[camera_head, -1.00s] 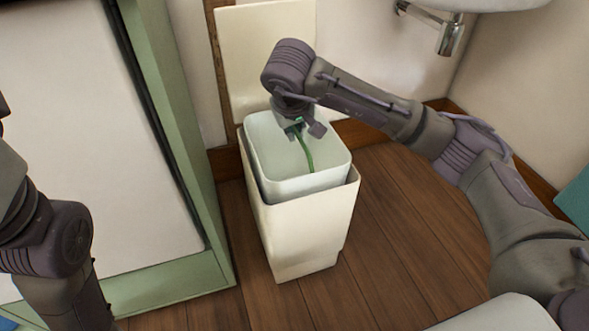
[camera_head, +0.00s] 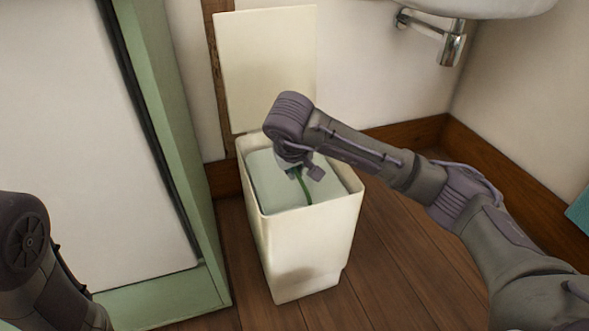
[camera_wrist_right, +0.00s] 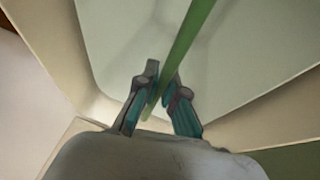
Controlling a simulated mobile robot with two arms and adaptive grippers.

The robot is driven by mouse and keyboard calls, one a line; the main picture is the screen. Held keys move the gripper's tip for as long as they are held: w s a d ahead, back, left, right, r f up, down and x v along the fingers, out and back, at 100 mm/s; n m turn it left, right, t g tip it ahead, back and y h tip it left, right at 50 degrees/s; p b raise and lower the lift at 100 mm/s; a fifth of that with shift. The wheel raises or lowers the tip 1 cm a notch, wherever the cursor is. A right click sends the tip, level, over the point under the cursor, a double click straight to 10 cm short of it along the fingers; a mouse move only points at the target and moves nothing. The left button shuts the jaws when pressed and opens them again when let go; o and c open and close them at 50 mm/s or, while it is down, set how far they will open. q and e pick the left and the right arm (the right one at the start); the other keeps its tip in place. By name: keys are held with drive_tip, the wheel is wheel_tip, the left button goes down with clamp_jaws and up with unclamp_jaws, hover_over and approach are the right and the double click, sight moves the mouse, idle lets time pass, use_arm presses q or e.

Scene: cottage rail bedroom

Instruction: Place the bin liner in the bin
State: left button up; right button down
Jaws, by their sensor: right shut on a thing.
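The bin (camera_head: 305,245) is a tall cream box on the wooden floor, with its flat lid (camera_head: 266,65) raised upright behind it. The bin liner (camera_head: 272,188), a pale grey-green bucket with a green handle (camera_head: 305,187), sits down inside the bin, its rim close to the bin's rim. My right gripper (camera_head: 304,174) is over the bin's opening, shut on the green handle. In the right wrist view the handle (camera_wrist_right: 195,28) passes between the fingers (camera_wrist_right: 160,98), with the liner's inside behind it. The liner's bottom is hidden. My left arm shows at the left; its gripper does not show.
A green-framed cabinet (camera_head: 180,150) with a white panel stands close left of the bin. A wall with wooden skirting (camera_head: 415,132) is behind. A basin with a metal trap (camera_head: 452,45) hangs at upper right. The floor (camera_head: 400,250) right of the bin is clear.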

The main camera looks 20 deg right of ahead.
drive_tip(key=c, duration=1.3)
unclamp_jaws()
